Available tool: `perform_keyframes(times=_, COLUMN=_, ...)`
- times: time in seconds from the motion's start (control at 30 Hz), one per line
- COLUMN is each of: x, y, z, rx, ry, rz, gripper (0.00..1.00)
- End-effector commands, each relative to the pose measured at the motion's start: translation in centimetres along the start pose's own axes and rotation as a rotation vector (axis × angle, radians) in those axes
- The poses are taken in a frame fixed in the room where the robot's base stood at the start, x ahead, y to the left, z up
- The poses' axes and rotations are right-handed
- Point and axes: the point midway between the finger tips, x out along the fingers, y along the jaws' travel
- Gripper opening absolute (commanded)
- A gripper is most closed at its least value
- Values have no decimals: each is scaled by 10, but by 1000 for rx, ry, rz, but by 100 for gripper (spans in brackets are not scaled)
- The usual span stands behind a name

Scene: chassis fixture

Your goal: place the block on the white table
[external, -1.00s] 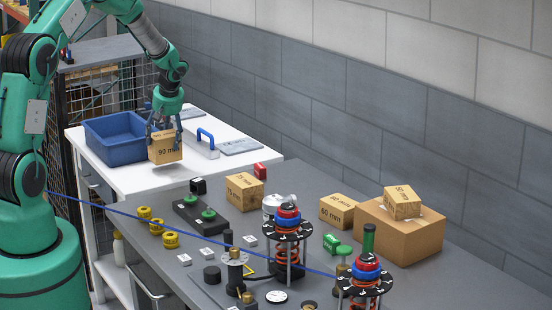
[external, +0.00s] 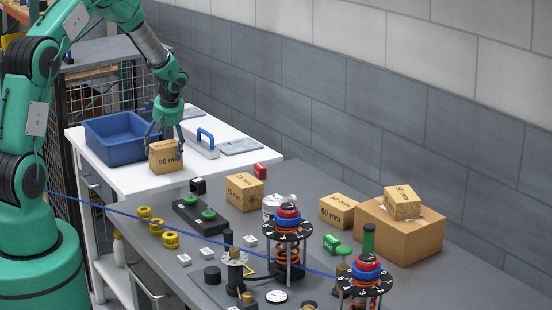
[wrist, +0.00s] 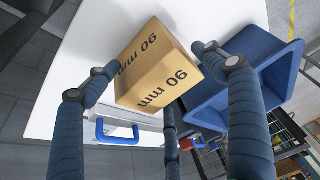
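The block is a tan cardboard-like cube marked "90 mm" (external: 165,159). It is upright at or just above the white table (external: 130,182), near its front edge; I cannot tell whether its underside touches. My gripper (external: 166,145) comes down over it from above, with fingers at its sides. The block hides part of the tabletop (wrist: 90,45).
A blue bin (external: 120,155) stands just left of the block. A blue-handled case (external: 200,143) and a grey plate (external: 240,146) lie to its right. The grey bench (external: 420,285) in front carries boxes, yellow rings and spring assemblies. A wall runs behind.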

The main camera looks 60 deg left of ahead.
Motion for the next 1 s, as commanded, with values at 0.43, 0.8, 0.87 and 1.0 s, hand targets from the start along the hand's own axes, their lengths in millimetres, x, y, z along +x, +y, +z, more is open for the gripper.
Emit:
perform_keyframes(times=0.43, x=-3, y=0, z=0, rx=0, ry=1, rz=1, gripper=92)
perform_keyframes(times=0.8, x=-42, y=1, z=-1, rx=0, ry=2, rz=3, gripper=92)
perform_keyframes(times=0.87, x=-52, y=1, z=-1, rx=0, ry=2, rz=3, gripper=92)
perform_keyframes(times=1.0, x=-76, y=1, z=-1, rx=-1, ry=1, rz=3, gripper=92)
